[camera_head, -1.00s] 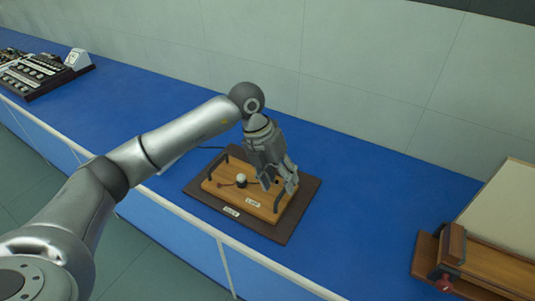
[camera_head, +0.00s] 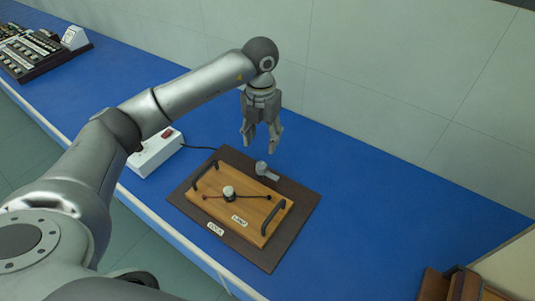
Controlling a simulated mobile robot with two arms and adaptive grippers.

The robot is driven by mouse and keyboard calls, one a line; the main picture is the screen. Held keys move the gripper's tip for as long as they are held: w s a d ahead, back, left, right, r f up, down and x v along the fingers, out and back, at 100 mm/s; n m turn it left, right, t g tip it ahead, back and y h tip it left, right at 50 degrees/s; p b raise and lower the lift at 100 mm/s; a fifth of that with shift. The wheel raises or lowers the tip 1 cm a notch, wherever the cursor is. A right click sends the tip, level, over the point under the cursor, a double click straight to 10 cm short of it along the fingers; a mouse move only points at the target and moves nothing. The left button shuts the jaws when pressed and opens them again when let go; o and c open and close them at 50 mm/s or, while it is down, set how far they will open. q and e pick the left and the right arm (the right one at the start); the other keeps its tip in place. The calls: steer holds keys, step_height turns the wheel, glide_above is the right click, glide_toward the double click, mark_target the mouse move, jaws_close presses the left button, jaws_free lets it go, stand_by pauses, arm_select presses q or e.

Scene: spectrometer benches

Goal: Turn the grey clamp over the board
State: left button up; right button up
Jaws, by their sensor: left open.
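The wooden board (camera_head: 243,203) has two dark handles, a white-topped round part with wires in its middle, and a label. It lies on a dark base plate (camera_head: 270,258). The small grey clamp (camera_head: 264,170) is at the board's far edge. Its arm points right along that edge, and I cannot tell whether any of it overlaps the wood. My left gripper (camera_head: 260,147) hangs fingers down behind the clamp, open and empty. It looks apart from the clamp and the board. My right gripper is not in view.
A white box with a red switch (camera_head: 157,152) stands left of the base plate, partly behind my left arm, with a dark cable. A panel of controls (camera_head: 36,52) is at the far left. Wooden equipment (camera_head: 462,287) stands at the lower right. The blue bench (camera_head: 370,185) is clear between.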

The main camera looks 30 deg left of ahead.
arm_select(q)
steer(key=p, duration=0.2)
glide_above(261, 165)
steer(key=f, duration=0.5)
steer(key=shift+s+f, duration=0.1)
steer(key=shift+s, duration=0.15)
steer(key=f, duration=0.3)
steer(key=shift+w, duration=0.25)
steer(key=shift+f, duration=0.8)
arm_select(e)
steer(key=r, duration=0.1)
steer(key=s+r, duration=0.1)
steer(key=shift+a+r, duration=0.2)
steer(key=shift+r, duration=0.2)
arm_select(q)
steer(key=shift+c, duration=0.2)
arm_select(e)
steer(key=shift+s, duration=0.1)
arm_select(q)
steer(key=c, duration=1)
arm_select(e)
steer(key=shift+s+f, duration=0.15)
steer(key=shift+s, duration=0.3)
